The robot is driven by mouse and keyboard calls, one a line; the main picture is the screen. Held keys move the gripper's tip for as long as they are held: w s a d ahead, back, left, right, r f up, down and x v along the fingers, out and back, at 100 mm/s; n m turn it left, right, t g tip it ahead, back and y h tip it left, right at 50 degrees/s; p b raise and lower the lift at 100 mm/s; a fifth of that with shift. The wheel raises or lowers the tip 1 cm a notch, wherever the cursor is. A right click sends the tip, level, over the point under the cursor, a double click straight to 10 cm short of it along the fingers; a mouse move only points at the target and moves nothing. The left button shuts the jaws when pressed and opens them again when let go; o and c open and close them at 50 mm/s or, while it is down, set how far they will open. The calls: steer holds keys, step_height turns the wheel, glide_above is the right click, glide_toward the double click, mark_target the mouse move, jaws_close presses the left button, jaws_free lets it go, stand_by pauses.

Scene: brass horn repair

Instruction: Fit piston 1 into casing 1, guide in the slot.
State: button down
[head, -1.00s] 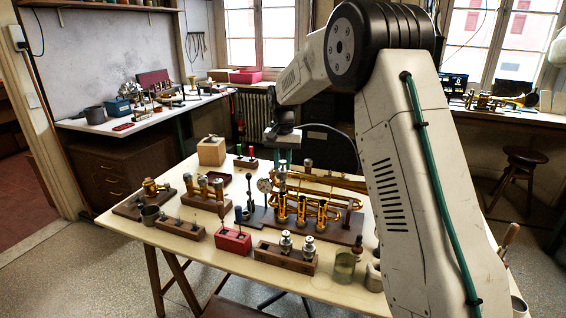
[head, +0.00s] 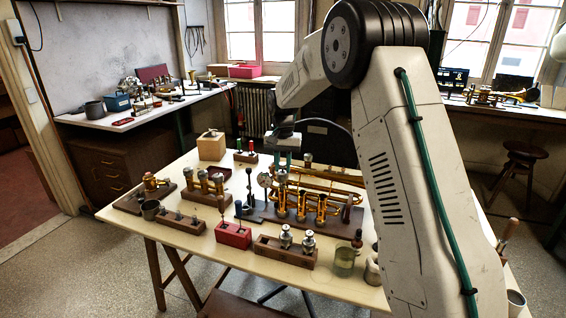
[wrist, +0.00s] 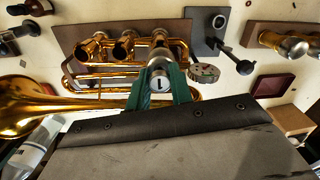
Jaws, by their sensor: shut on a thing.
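My gripper (wrist: 160,95) has green fingers shut on the cap of piston 1 (wrist: 160,83), a silver piston with a "1" on its top. In the head view piston 1 (head: 282,177) hangs upright below my gripper (head: 284,160), over the leftmost casing. The brass horn, with three casings in a row, lies on a dark wooden board (head: 338,232). Casing 1 (head: 282,207) is also at the right of the row in the wrist view (wrist: 158,42). I cannot tell whether the piston's lower end is inside it. The guide and slot are not discernible.
A dial gauge (wrist: 203,73) stands close beside the gripper. A wooden rack (head: 270,247) with two silver pistons, a red block (head: 233,236) and a glass jar (head: 345,262) stand at the front. A wooden box (head: 211,148) is at the back left.

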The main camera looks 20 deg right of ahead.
steer(key=shift+f, duration=1.8)
steer(key=shift+f, duration=0.1)
steer(key=c, duration=1.2)
jaws_free()
steer(key=shift+o, duration=0.2)
step_height(320, 180, up, 8)
steer(key=shift+f, duration=0.1)
